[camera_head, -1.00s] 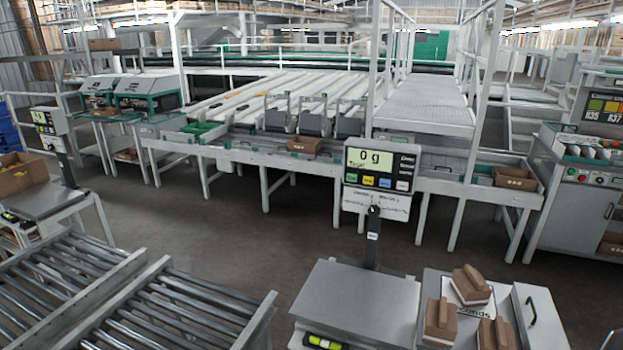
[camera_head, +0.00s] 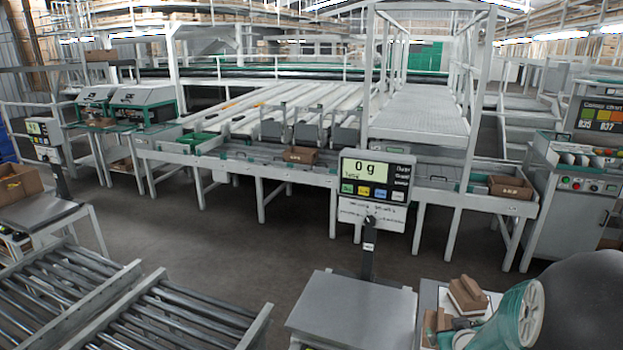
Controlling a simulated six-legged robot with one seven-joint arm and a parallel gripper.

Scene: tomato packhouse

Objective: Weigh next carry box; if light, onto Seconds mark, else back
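The weighing scale's bare steel plate (camera_head: 350,308) stands at bottom centre with nothing on it. Its display (camera_head: 366,170) reads 0 g. To its right is a side table with small brown carry boxes with handles. One carry box (camera_head: 467,294) sits at the back, and another (camera_head: 432,327) is partly visible at the left. My arm comes in from the right, and my gripper (camera_head: 464,324) is low over these boxes. Its fingers are small and dark, so I cannot tell whether they hold a box. The Seconds mark is hidden behind the arm and boxes.
Roller conveyors (camera_head: 130,315) fill the lower left. A second scale with a display (camera_head: 40,128) stands at left beside an open carton (camera_head: 18,184). The grading line (camera_head: 260,165) crosses behind, with a brown box (camera_head: 300,155) on it. The floor between is clear.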

